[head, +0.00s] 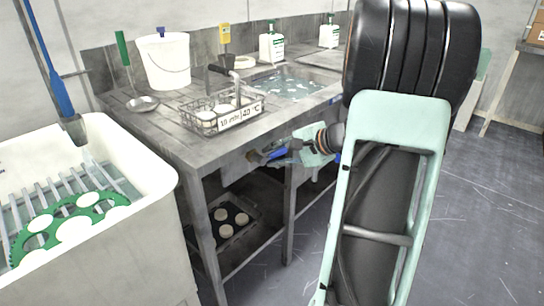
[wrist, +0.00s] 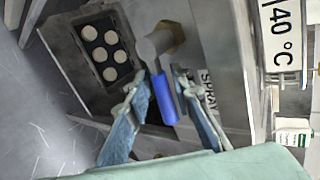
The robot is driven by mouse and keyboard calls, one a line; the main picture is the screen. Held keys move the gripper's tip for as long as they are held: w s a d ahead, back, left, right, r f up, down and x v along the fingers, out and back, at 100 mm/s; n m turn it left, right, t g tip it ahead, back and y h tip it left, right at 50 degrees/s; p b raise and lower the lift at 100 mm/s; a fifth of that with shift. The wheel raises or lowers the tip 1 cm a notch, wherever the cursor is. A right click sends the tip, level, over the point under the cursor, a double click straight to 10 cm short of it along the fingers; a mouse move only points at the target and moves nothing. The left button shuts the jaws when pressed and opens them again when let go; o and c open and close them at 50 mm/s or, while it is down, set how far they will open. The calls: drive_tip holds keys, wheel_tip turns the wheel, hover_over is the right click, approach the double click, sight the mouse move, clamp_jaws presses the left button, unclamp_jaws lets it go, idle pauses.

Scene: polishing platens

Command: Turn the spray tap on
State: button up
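The spray tap has a blue lever (wrist: 166,98), a grey round body (wrist: 156,43) and a brass-coloured nut (wrist: 174,33). It sits on the front of the metal sink bench, beside a "SPRAY" label (wrist: 208,92). My gripper (wrist: 168,78) has one finger on each side of the lever, with the fingertips close to it. I cannot tell whether both fingers touch it. In the head view my gripper (head: 283,153) is at the bench front, and the blue lever (head: 274,154) shows just left of it. The tap body is partly hidden there.
The bench (head: 150,130) carries a wire basket (head: 222,108) labelled 10 min 40 °C, a white bucket (head: 163,62) and bottles. A tray of pale discs (head: 229,222) lies on its lower shelf. A white tub (head: 150,200) stands at left. Floor at right is clear.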

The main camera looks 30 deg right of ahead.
drive_tip(key=v, duration=1.1)
